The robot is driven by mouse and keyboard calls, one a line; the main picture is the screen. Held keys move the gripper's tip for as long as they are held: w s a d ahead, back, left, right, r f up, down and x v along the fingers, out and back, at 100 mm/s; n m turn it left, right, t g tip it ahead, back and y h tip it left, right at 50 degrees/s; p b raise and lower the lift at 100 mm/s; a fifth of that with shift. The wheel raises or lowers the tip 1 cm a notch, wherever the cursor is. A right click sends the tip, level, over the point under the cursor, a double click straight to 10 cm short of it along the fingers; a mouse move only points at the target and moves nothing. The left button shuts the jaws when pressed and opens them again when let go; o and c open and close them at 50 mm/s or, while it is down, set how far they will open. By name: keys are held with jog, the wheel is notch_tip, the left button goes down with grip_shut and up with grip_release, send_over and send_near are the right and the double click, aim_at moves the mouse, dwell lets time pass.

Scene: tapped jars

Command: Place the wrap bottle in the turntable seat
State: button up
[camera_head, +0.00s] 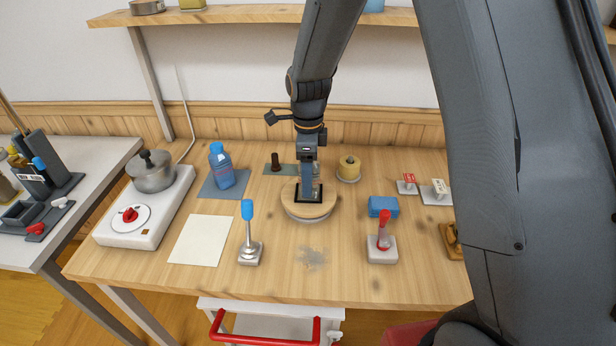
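The turntable (292,208) is a round wooden disc on a pale base in the middle of the table, with a black square seat (301,201) on top. My gripper (312,186) points down right over the seat. A small greyish, partly clear shape shows at its fingertips; I cannot tell whether it is a held bottle or part of the fingers. A blue bottle (221,170) with a blue cap and a label band stands upright on a grey-blue mat (208,187) to the left, apart from my gripper. I cannot tell for sure which is the wrap bottle.
A dark brown stopper-like piece (276,161) and a yellow roll (349,168) stand behind the turntable. A hotplate with a pot (153,172) is left. Paper (202,240) lies front left.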

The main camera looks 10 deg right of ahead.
notch_tip(320, 180, up, 12)
jog(key=b, duration=0.2)
jog(key=shift+f+b, duration=0.25)
jog(key=shift+b, duration=0.15)
